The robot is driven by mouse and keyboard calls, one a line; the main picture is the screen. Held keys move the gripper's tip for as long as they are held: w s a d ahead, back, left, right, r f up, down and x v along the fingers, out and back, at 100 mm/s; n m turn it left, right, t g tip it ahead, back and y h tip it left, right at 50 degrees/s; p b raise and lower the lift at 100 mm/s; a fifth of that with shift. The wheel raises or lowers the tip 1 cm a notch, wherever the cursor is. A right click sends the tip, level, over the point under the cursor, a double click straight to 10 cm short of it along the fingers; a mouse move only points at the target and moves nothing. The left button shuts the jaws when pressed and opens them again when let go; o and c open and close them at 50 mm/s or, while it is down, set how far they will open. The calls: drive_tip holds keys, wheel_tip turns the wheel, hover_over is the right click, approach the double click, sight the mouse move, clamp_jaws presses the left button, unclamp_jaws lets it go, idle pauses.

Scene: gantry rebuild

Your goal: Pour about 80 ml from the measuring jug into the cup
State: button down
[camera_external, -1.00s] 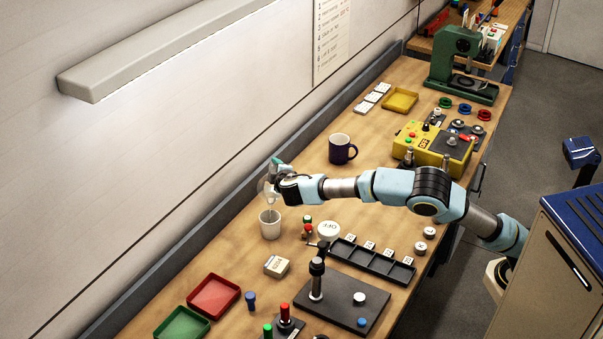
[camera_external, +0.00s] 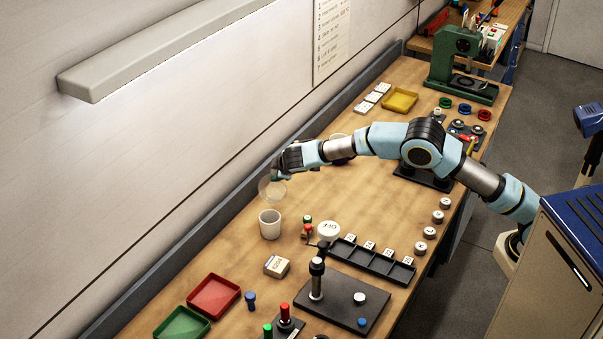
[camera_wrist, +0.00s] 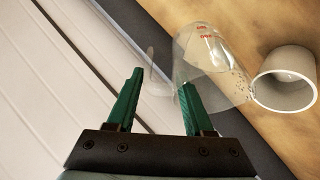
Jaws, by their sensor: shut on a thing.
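The clear measuring jug (camera_external: 272,190) is held just above the bench, beyond the cup. In the wrist view the see-through jug (camera_wrist: 212,62) shows red markings, and its handle side lies between my green fingers. My gripper (camera_external: 278,172) is shut on the jug; its fingers also show in the wrist view (camera_wrist: 160,85). The pale cup (camera_external: 270,230) stands upright on the bench, apart from the gripper. Its open mouth shows at the right of the wrist view (camera_wrist: 288,82), beside the jug. I cannot tell the liquid level in either. Small dark specks show near the jug's cup-side edge.
A white round lidded item (camera_external: 328,231) and a small red-and-green piece (camera_external: 307,230) stand right of the cup. A black slotted tray (camera_external: 372,262) lies further right. The wall (camera_external: 190,150) runs close behind the jug. Bench between cup and red tray (camera_external: 214,294) is mostly clear.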

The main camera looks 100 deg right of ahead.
sight(275, 187)
drive_tip(key=shift+d, duration=0.1)
idle(0.4)
drive_tip(key=p, duration=0.2)
drive_tip(key=d+y+p, duration=0.1)
drive_tip(key=p, duration=0.1)
drive_tip(key=shift+s+d+f+y, duration=0.3)
drive_tip(key=shift+s, duration=0.1)
drive_tip(key=shift+s+d+f+m+t+y, duration=0.2)
drive_tip(key=shift+d+f+y, duration=0.15)
drive_tip(key=shift+d+f, duration=0.15)
drive_tip(key=shift+s+d+f+m+t+y, duration=0.2)
drive_tip(key=shift+d+f+y, duration=0.15)
drive_tip(key=shift+d+f, duration=0.15)
drive_tip(key=shift+s+d+f+m+t+y, duration=0.15)
drive_tip(key=shift+s+d+f+t+y, duration=0.1)
drive_tip(key=shift+d+f+y, duration=0.4)
drive_tip(key=shift+s+d+f+m+t+y, duration=0.1)
drive_tip(key=shift+s+d+f+t+y, duration=0.25)
drive_tip(key=shift+d+y, duration=0.5)
drive_tip(key=shift+s+d+f+m+t+y, duration=0.2)
drive_tip(key=shift+d+f+y, duration=0.35)
drive_tip(key=shift+d+y, duration=0.2)
